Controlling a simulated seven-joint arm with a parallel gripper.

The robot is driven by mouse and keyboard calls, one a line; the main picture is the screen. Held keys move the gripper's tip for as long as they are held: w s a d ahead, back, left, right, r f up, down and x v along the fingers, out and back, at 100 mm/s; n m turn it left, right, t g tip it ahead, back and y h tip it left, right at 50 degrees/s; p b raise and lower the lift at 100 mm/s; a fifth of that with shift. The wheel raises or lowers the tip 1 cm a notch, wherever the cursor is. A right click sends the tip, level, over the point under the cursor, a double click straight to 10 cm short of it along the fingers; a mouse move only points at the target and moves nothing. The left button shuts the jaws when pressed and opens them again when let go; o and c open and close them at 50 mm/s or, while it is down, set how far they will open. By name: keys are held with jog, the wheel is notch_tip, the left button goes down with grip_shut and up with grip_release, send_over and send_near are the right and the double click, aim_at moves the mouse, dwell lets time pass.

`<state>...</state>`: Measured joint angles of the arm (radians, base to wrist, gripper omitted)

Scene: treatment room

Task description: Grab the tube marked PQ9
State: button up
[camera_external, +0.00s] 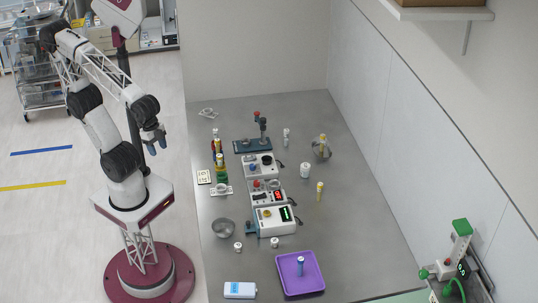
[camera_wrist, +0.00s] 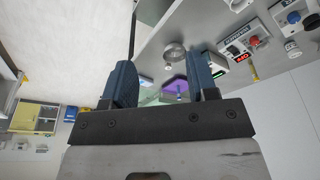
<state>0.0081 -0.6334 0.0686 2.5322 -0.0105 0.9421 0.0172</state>
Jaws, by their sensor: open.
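No PQ9 marking can be read in either view, so I cannot tell which tube carries it. One dark blue tube (camera_external: 300,266) stands on a purple tray (camera_external: 314,278) at the front of the bench. A yellow-topped tube (camera_external: 320,190) is on the bench right of the devices. Small coloured tubes or bottles (camera_external: 220,160) are grouped at the left edge. My gripper (camera_external: 155,146) is open and empty, raised left of the bench. Its blue fingers (camera_wrist: 163,78) frame the distant purple tray (camera_wrist: 170,87) in the wrist view.
Several boxed devices (camera_external: 275,221) with knobs and displays line the middle of the bench. A metal bowl (camera_external: 223,228), small white jars (camera_external: 238,246) and a white-blue box (camera_external: 240,290) are near the left front. A wall bounds the right; the bench's right half is mostly clear.

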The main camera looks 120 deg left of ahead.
jog(key=shift+o, duration=0.2)
jog(key=shift+a, duration=0.1)
dwell(0.5)
jog(key=w+a+f+m+g+y, duration=0.35)
jog(key=w+a, duration=0.55)
jog(key=a, duration=0.5)
jog(key=w+a+f+m+g+y, duration=0.2)
jog(key=w+a+f+y, duration=0.15)
jog(key=w+a, duration=0.8)
jog(key=m+g+y, duration=0.2)
jog(key=m+y, duration=0.4)
jog(key=m, duration=0.2)
send_near(286, 139)
jog(key=x, duration=0.3)
jog(key=shift+r, duration=0.1)
jog(key=shift+a, duration=0.3)
jog(key=shift+x, duration=1.3)
